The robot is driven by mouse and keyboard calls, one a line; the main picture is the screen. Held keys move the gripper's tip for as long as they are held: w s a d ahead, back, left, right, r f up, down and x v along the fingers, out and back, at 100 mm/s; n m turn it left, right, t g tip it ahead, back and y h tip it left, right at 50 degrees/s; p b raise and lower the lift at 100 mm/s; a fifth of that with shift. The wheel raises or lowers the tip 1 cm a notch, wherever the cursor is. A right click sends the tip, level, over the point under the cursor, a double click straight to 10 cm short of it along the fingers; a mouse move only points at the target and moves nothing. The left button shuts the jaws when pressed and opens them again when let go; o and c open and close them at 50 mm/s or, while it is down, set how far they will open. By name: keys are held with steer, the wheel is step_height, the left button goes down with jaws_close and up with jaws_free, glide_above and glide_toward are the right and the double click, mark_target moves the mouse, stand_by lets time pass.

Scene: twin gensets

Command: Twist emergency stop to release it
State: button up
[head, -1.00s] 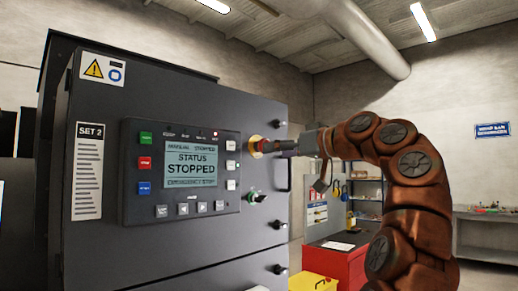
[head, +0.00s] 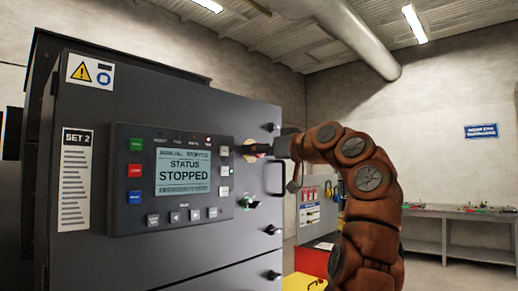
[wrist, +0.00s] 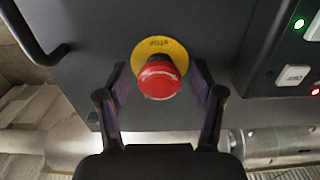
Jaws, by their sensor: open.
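The emergency stop is a round red mushroom button (wrist: 157,79) on a yellow plate (wrist: 171,46) marked STOP, on the dark cabinet front. In the wrist view it sits between the tips of my gripper (wrist: 159,84), which is open with one dark finger on either side. A gap shows between each finger and the button. In the head view my gripper (head: 262,149) reaches the cabinet from the right and hides the red button, leaving only a bit of the yellow plate (head: 250,156) in sight.
The SET 2 cabinet (head: 90,100) carries a control panel (head: 125,215) whose screen (head: 183,173) reads STATUS STOPPED. A key switch (head: 248,202) is just below the stop. A cabinet handle (wrist: 32,38) is close by at upper left in the wrist view. A workbench (head: 450,213) stands far right.

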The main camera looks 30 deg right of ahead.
steer(key=shift+w, duration=0.1)
steer(key=c, duration=1.2)
steer(key=shift+o, duration=0.2)
